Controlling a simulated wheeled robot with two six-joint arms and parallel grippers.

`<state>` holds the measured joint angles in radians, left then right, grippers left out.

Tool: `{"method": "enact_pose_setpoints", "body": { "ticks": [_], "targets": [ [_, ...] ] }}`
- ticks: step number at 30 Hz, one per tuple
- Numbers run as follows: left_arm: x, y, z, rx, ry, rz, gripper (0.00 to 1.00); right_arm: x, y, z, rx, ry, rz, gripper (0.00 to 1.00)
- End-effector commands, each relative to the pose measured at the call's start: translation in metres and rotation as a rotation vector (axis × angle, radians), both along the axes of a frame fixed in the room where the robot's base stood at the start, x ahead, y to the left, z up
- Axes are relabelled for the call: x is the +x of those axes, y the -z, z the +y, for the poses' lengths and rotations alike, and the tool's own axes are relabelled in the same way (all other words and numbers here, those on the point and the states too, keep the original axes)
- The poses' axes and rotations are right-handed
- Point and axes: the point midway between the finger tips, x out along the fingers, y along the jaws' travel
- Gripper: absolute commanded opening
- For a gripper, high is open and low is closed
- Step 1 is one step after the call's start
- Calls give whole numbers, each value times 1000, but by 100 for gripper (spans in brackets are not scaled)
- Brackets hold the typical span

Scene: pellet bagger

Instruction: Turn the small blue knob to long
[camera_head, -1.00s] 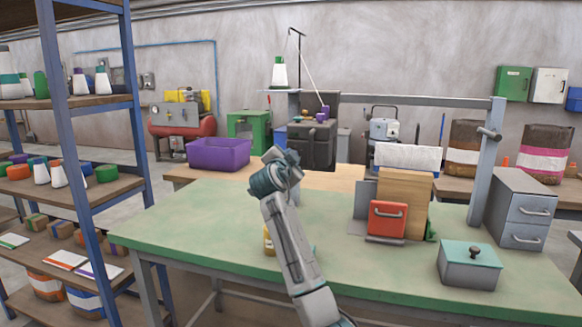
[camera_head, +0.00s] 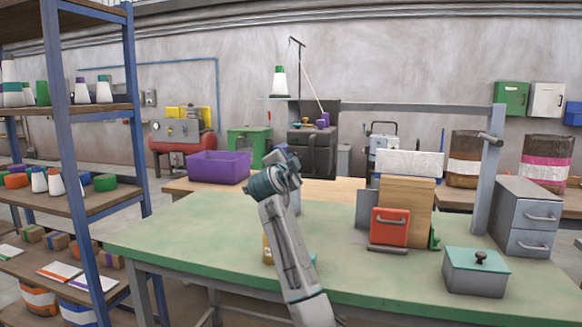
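A dark machine (camera_head: 312,148) stands behind the green table, with a thread cone (camera_head: 280,81) above it and small purple parts (camera_head: 323,119) on top. I cannot make out a small blue knob; it is too small or hidden. One arm of mine rises from the bottom centre, leaning left, and seems to be my right one. Its gripper end (camera_head: 281,156) is in front of the machine's lower left, seen from behind. Its fingers are hidden, so I cannot tell if it is open. My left gripper is not in view.
A purple bin (camera_head: 219,167) stands behind on a wooden bench. A blue-post shelf (camera_head: 85,150) stands at left. The table's left part is clear.

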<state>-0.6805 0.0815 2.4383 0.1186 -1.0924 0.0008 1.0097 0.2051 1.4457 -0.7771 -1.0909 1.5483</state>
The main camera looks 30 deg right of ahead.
Motion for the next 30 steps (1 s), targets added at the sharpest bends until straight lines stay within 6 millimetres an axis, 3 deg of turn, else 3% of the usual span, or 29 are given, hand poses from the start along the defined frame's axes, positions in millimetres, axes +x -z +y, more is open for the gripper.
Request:
{"method": "enact_pose_setpoints", "body": {
  "ticks": [8,9,12,22,30],
  "targets": [
    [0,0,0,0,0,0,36,0,1,0,1,-1,1,0],
    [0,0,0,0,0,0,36,0,1,0,1,-1,1,31],
    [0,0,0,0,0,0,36,0,1,0,1,0,1,45],
    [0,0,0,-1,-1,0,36,-3,1,4,0,-1,0,45],
    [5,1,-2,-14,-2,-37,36,-33,4,39,3,-4,-1,45]
  ]
}}
